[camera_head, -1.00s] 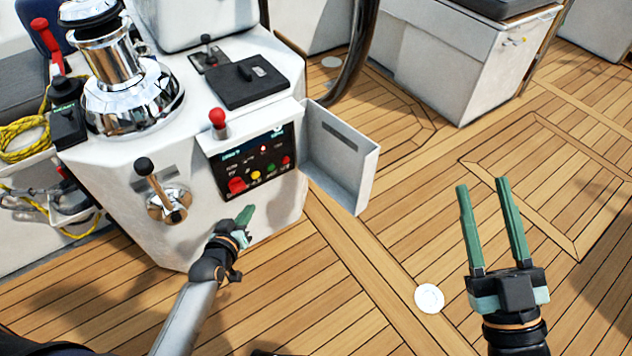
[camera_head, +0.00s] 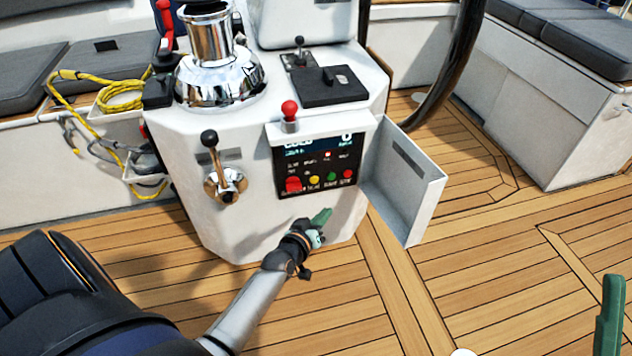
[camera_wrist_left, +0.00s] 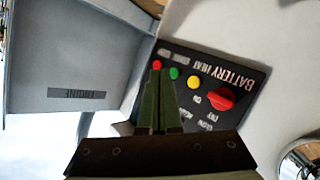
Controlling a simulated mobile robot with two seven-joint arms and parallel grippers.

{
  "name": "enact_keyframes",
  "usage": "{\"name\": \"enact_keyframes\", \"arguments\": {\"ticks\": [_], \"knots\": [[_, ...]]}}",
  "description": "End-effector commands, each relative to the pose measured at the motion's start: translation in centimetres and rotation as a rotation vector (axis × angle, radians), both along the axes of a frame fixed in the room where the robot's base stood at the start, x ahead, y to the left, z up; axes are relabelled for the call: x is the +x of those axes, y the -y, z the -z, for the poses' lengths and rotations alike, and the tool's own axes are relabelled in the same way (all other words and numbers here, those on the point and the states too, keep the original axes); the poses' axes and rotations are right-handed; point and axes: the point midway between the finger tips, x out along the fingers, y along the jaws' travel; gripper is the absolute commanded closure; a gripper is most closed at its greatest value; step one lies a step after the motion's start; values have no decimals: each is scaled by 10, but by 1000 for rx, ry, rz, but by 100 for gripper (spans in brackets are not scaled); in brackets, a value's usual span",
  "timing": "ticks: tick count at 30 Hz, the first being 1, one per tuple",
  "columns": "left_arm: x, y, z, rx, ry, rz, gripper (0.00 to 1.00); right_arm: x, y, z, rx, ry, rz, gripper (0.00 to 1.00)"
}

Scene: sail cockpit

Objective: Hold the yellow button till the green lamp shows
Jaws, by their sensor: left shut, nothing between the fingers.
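The yellow button (camera_head: 314,180) is on the black engine panel (camera_head: 283,152) on the white console, between a red rotary switch (camera_head: 293,184) and a green round button or lamp (camera_head: 332,177). A small red light (camera_head: 327,155) shows above them; I see no clearly lit green lamp. My left gripper (camera_head: 322,215) is shut and empty, below and in front of the panel, apart from it in the head view. In the left wrist view the yellow button (camera_wrist_left: 193,83) lies right of the shut fingertips (camera_wrist_left: 160,75). Only a green finger of my right gripper (camera_head: 609,315) shows.
An open white panel door (camera_head: 405,190) sticks out to the right of the panel. A red-knobbed lever (camera_head: 289,110) stands above the panel, and a black-knobbed lever (camera_head: 222,170) is at its left. Wooden deck (camera_head: 480,260) in front is clear.

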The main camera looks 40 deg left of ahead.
Motion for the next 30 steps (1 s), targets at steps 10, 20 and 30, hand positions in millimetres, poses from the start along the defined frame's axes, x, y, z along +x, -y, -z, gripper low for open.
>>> {"name": "enact_keyframes", "arguments": {"ticks": [10,20,30], "knots": [[18,-21,4,3,3,-1,100,1,-1,22,12,-13,-16,54],[46,-54,3,3,1,0,100,2,-3,49,43,-45,-47,54],[57,-67,0,1,-1,1,100,2,-5,56,32,-52,-57,54]]}}
